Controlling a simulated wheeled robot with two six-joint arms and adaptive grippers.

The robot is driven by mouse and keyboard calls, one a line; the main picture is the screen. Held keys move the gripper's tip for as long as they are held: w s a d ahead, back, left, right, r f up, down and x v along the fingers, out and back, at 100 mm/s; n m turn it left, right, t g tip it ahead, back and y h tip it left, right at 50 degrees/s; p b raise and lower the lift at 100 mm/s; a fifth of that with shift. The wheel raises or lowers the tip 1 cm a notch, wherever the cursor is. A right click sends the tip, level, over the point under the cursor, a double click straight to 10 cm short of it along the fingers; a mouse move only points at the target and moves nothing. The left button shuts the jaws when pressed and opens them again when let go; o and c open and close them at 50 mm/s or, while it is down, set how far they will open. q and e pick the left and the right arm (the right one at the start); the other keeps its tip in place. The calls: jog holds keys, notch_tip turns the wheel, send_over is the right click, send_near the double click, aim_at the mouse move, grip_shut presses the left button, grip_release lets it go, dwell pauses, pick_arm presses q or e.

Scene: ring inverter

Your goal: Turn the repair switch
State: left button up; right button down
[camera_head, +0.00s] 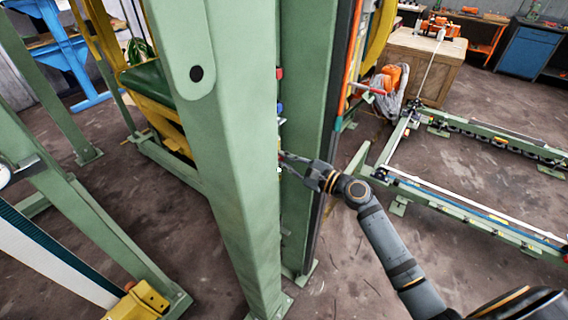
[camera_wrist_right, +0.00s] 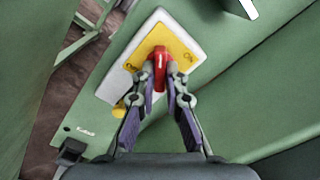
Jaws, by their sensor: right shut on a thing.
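The repair switch shows in the right wrist view as a red knob (camera_wrist_right: 160,66) on a yellow plate (camera_wrist_right: 176,47). The plate sits on a white box (camera_wrist_right: 112,88) fixed to a green post. My right gripper (camera_wrist_right: 160,84) has its two fingers on either side of the red knob and is shut on it. In the head view my right gripper (camera_head: 290,160) reaches in from the right, between two green posts. There the near post hides the switch and the fingertips are hard to make out. My left gripper is not in view.
A broad green post (camera_head: 238,150) stands directly left of my right gripper, with another post (camera_head: 305,100) behind it. A low green rail frame (camera_head: 470,205) lies to the right. A wooden crate (camera_head: 428,66) stands at the back. Brown floor is clear at the lower middle.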

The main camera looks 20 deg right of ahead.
jog(key=n+b, duration=0.2)
jog(key=n, duration=0.1)
jog(key=n+b, duration=0.1)
jog(key=shift+f+n+b, duration=0.25)
jog(key=shift+n+b, duration=0.15)
jog(key=shift+r+n+b, duration=0.15)
jog(key=shift+n+b, duration=0.85)
jog(key=shift+n, duration=0.3)
jog(key=shift+r+n+b, duration=0.1)
jog(key=shift+n+b, duration=0.9)
jog(key=shift+n, duration=0.3)
jog(key=c, duration=1.4)
grip_release()
jog(key=shift+r, duration=0.1)
